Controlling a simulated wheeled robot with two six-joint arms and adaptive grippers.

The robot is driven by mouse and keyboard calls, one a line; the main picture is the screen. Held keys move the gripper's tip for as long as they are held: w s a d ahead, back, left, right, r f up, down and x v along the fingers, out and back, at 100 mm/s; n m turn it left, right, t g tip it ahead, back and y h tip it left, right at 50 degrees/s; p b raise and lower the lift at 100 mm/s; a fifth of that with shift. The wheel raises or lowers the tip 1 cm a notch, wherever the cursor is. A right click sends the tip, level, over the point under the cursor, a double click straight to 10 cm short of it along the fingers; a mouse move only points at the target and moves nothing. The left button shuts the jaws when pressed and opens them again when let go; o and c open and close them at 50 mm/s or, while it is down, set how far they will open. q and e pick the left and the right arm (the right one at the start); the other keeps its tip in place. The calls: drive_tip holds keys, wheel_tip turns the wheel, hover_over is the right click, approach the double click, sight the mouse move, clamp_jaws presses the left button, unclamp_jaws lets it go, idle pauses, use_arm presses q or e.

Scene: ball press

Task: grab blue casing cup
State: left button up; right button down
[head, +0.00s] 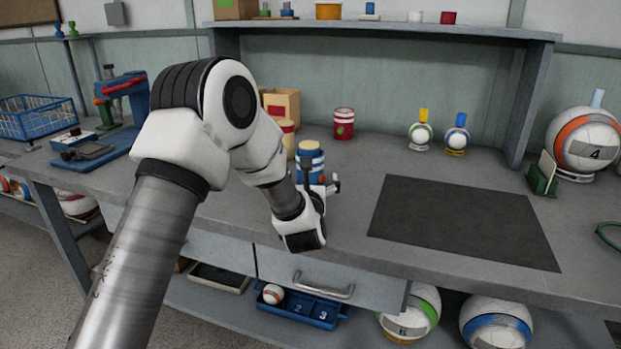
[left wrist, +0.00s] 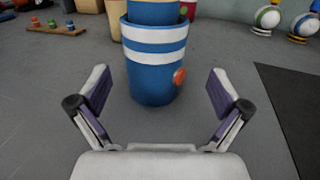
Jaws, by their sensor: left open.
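The blue casing cup (head: 311,157) has white bands and stands upright on the grey bench. It also shows in the left wrist view (left wrist: 154,78), with a round orange mark on its side. A tan and blue part shows at its top; I cannot tell whether it is nested inside. My left gripper (head: 321,182) is low over the bench at the near side of the cup. Its two fingers are spread apart, one to each side of the cup in the left wrist view, with bare bench between palm and cup. The gripper is empty. My right gripper is not in view.
A cream cup (head: 287,139) and a red can (head: 344,124) stand behind the blue cup. A dark mat (head: 462,222) lies to the right. A blue and red press (head: 125,95) and a wire basket (head: 38,118) are at the left. A shelf (head: 400,30) spans the back.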

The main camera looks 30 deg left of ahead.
use_arm(q)
drive_tip(key=x, duration=0.5)
drive_tip(key=shift+w+a, duration=0.2)
drive_tip(key=shift+a, duration=0.3)
drive_tip(key=shift+s+r, duration=0.1)
drive_tip(key=shift+d, duration=0.1)
drive_tip(key=c, duration=1.2)
